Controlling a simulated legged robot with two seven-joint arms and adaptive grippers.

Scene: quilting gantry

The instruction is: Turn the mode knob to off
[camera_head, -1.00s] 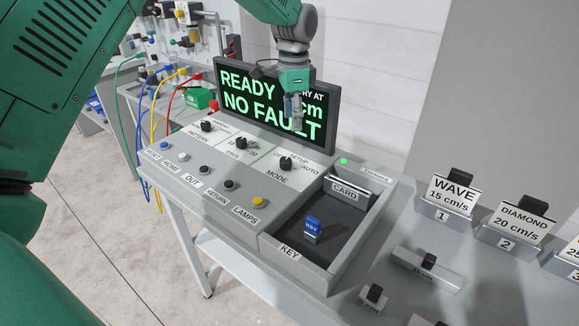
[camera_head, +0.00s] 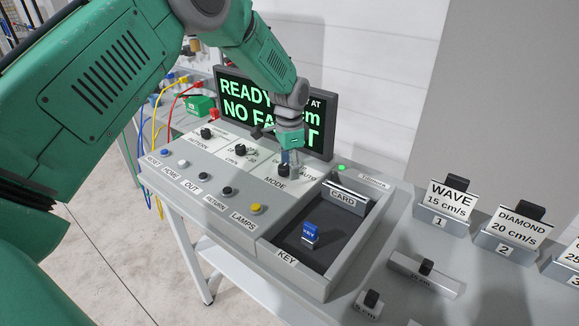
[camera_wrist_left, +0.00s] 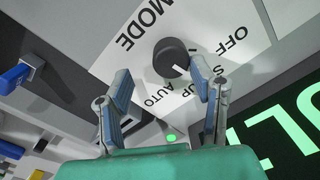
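The black mode knob (camera_head: 284,171) stands on a white plate on the sloped grey console. In the left wrist view the mode knob (camera_wrist_left: 171,56) shows the labels OFF, SETUP and AUTO around it. Its white pointer mark appears to face the SETUP side. My left gripper (camera_head: 289,160) is just above the knob and partly covers its labels in the head view. In the wrist view the left gripper (camera_wrist_left: 160,72) is open, with its fingers apart and the knob just beyond the gap between the tips. I cannot tell whether either finger touches it. My right gripper is not in view.
Two other knobs, pattern (camera_head: 206,133) and a middle one (camera_head: 240,150), sit left of the mode knob. The screen (camera_head: 240,103) stands close behind. A row of buttons (camera_head: 228,190) runs along the front. A tray with a blue key (camera_head: 310,231) lies right.

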